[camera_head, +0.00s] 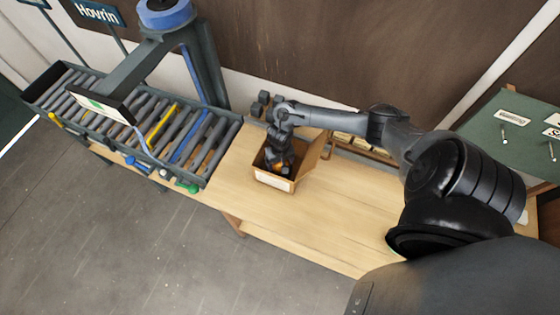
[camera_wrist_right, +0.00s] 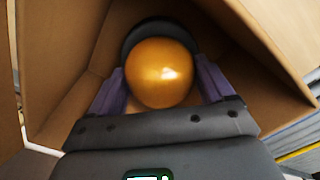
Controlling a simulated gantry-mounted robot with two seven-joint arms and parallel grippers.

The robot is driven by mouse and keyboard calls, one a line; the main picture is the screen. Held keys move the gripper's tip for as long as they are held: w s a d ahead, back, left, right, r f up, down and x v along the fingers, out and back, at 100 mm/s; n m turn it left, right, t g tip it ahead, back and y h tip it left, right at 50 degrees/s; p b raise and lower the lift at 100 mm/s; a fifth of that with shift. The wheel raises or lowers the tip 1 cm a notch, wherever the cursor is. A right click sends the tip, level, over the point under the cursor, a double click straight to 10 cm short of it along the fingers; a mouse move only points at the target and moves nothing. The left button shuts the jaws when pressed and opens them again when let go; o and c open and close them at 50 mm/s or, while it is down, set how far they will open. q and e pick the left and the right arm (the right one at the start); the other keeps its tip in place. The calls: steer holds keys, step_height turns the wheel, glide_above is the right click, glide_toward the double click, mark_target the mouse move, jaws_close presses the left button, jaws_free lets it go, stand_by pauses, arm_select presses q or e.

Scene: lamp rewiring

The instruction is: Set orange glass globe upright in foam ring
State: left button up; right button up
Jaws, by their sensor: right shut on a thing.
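The orange glass globe (camera_wrist_right: 160,72) sits between the two purple fingers of my right gripper (camera_wrist_right: 160,84), which is shut on it. A dark curved rim (camera_wrist_right: 152,30), likely the foam ring, shows behind the globe; most of it is hidden. I cannot tell whether the globe touches it. In the head view my right gripper (camera_head: 278,160) reaches down into an open cardboard box (camera_head: 272,181) on the wooden bench, and only a speck of orange shows there. My left gripper is not in view.
The box walls (camera_wrist_right: 255,45) stand close around my right gripper. The wooden bench (camera_head: 320,225) is clear in front and to the right of the box. A roller conveyor (camera_head: 215,150) with tools along its edge lies left.

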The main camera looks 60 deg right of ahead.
steer(key=o, duration=0.9)
steer(key=shift+r, duration=0.55)
step_height(320, 180, up, 11)
steer(key=p, duration=0.3)
steer(key=w+a+n+t+y, duration=0.15)
steer(key=a+n+t, duration=0.5)
steer(key=a, duration=1.55)
steer(key=s+r+n+g, duration=0.1)
steer(key=s+r, duration=0.2)
steer(key=s, duration=0.1)
steer(key=s+r+n+g+h, duration=0.1)
steer(key=s+r, duration=0.2)
steer(key=s+r+n+g, duration=0.1)
steer(key=s+r, duration=0.2)
steer(key=s, duration=0.1)
steer(key=shift+s+n, duration=0.3)
steer(key=shift+n, duration=0.05)
